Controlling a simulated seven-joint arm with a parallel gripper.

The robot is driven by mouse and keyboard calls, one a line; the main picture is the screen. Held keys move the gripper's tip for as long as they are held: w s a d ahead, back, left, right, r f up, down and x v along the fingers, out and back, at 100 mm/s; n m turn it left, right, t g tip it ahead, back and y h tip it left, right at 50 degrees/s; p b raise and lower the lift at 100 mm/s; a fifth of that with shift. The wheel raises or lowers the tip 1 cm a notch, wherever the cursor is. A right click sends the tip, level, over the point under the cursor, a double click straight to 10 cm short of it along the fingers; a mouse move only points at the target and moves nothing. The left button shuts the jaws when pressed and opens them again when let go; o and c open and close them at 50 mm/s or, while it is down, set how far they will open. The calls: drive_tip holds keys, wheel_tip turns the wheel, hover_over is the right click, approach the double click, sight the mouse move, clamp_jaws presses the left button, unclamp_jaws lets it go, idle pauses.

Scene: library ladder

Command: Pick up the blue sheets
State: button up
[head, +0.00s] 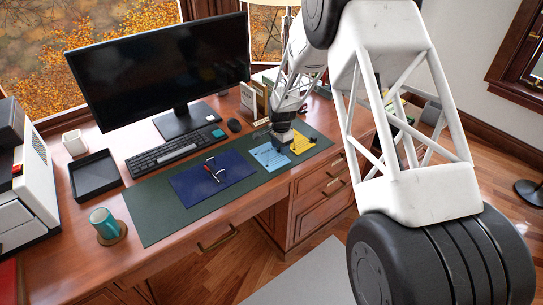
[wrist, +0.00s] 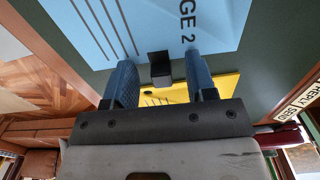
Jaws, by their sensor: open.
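The light blue sheets (head: 267,157) lie on the dark green desk mat, left of yellow sheets (head: 303,140). In the wrist view the light blue sheets (wrist: 150,25) fill the top, with dark print reading "GE 2" and several lines. My gripper (head: 283,139) is low over the mat near where the blue and yellow meet. In the wrist view my gripper (wrist: 160,78) is open. A small black block (wrist: 160,67) shows between its fingers at the blue edge; I cannot tell what it is. The yellow sheets (wrist: 165,97) show behind it. Contact is unclear.
A keyboard (head: 173,153), mouse (head: 234,126) and monitor (head: 160,70) stand behind. A teal mug (head: 105,223) and black tray (head: 95,176) are at left. The green mat's (head: 150,218) left end is clear.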

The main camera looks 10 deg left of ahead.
idle(0.3)
clamp_jaws()
drive_tip(key=shift+r, duration=0.15)
drive_tip(key=shift+r, duration=0.55)
drive_tip(key=shift+s+d+r, duration=0.1)
drive_tip(key=shift+s+r, duration=0.1)
drive_tip(key=shift+r, duration=0.35)
drive_tip(key=shift+s+d+r, duration=0.1)
drive_tip(key=shift+s+r, duration=0.1)
drive_tip(key=shift+r, duration=0.35)
drive_tip(key=s+d, duration=0.2)
drive_tip(key=s, duration=0.5)
drive_tip(key=s+d+r, duration=0.1)
drive_tip(key=s+d, duration=0.1)
drive_tip(key=s, duration=0.5)
drive_tip(key=shift+s+d+r, duration=0.2)
drive_tip(key=shift+d, duration=0.1)
drive_tip(key=shift+w, duration=0.15)
